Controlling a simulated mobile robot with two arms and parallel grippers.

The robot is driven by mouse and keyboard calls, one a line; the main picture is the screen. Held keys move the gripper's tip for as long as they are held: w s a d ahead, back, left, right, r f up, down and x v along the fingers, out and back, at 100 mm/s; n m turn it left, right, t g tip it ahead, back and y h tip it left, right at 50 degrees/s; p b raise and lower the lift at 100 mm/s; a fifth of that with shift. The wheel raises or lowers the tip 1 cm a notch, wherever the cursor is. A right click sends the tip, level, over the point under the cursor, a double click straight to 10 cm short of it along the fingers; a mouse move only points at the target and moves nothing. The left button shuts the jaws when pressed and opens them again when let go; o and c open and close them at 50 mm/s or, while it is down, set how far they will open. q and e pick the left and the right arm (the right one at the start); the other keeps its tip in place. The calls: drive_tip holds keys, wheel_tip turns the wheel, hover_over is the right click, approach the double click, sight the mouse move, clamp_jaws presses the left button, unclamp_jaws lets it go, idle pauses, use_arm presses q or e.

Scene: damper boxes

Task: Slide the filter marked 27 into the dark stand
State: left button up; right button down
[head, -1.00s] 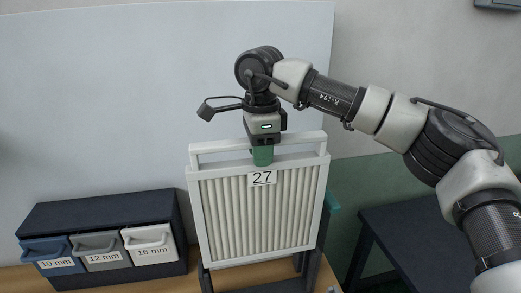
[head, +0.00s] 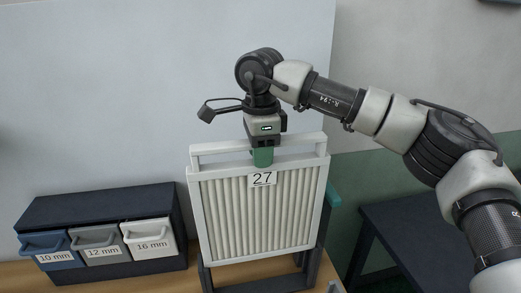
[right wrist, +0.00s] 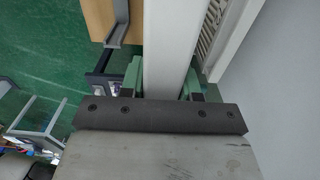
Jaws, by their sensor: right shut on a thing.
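The filter marked 27 (head: 235,218) is a white frame with cream pleats and a bar handle on top. It hangs upright in the head view. My right gripper (head: 262,157) is shut on its top bar from above, with green fingers beside the white bar (right wrist: 168,45) in the right wrist view. The dark stand (head: 313,270) shows only as legs below and right of the filter; the filter hides most of it. I cannot tell whether the filter's lower edge is inside the stand. My left gripper is not in view.
A dark rack (head: 100,204) to the left holds drawers labelled 10 mm (head: 50,250), 12 mm (head: 98,247) and 16 mm (head: 149,240). A dark table (head: 415,225) stands at the right. A pale wall panel (head: 120,80) is behind.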

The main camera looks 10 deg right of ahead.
drive_tip(key=shift+f, duration=0.4)
drive_tip(key=shift+b, duration=0.3)
drive_tip(key=b, duration=0.5)
hover_over(261, 212)
drive_tip(key=w, duration=0.2)
drive_tip(key=shift+s+d+f, duration=0.1)
drive_tip(key=shift+f, duration=1.65)
drive_tip(key=shift+s+d+f, duration=0.1)
drive_tip(key=shift+f, duration=1.6)
drive_tip(key=shift+f+b, duration=2.4)
drive_tip(key=shift+f, duration=1.55)
drive_tip(key=shift+f+b, duration=0.4)
drive_tip(key=shift+f, duration=0.1)
